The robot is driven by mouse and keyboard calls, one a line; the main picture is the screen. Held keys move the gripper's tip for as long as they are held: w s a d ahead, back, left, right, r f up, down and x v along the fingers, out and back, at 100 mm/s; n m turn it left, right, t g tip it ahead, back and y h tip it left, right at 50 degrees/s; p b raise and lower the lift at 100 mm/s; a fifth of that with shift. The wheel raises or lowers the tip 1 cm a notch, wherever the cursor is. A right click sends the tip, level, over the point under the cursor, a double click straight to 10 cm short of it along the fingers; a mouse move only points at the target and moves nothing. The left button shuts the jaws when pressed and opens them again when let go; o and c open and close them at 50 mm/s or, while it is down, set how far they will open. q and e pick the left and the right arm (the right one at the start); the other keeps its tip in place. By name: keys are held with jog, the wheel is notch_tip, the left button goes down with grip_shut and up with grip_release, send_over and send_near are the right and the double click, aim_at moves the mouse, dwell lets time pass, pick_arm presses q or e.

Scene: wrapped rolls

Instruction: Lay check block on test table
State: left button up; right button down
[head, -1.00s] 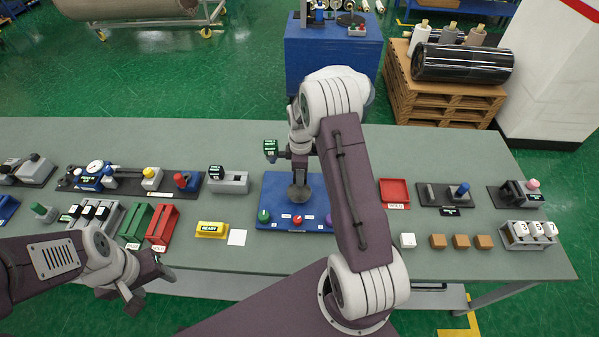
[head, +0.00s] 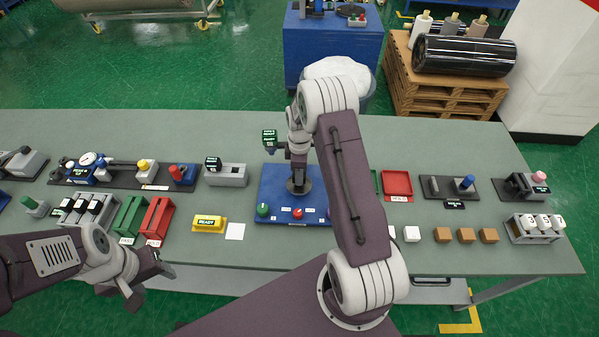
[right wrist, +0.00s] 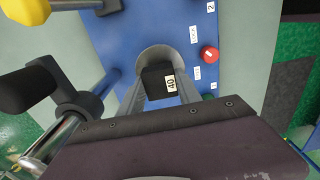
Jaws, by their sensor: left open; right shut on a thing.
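My right gripper (right wrist: 161,92) is shut on a small black block marked 40 (right wrist: 156,78), which I take as the check block. In the right wrist view it is over a round grey plate (right wrist: 158,52) on a blue board (right wrist: 135,28); the plate looks like the test table. I cannot tell whether the block touches the plate. In the head view the blue board (head: 276,185) lies mid-table, and my right arm partly covers it; the block is not clear there. My left gripper (head: 146,283) is open and empty by the table's front edge.
To the left are a yellow READY block (head: 209,224) and red and green bins. To the right are a red tray (head: 397,183) and several small cubes.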

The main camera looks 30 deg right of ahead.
jog(key=shift+s, duration=0.1)
dwell(0.3)
jog(key=shift+f, duration=0.15)
jog(key=shift+f+b, duration=0.95)
jog(key=shift+f, duration=0.35)
jog(key=c, duration=0.7)
grip_release()
jog(key=shift+c, duration=0.2)
jog(key=shift+r, duration=0.1)
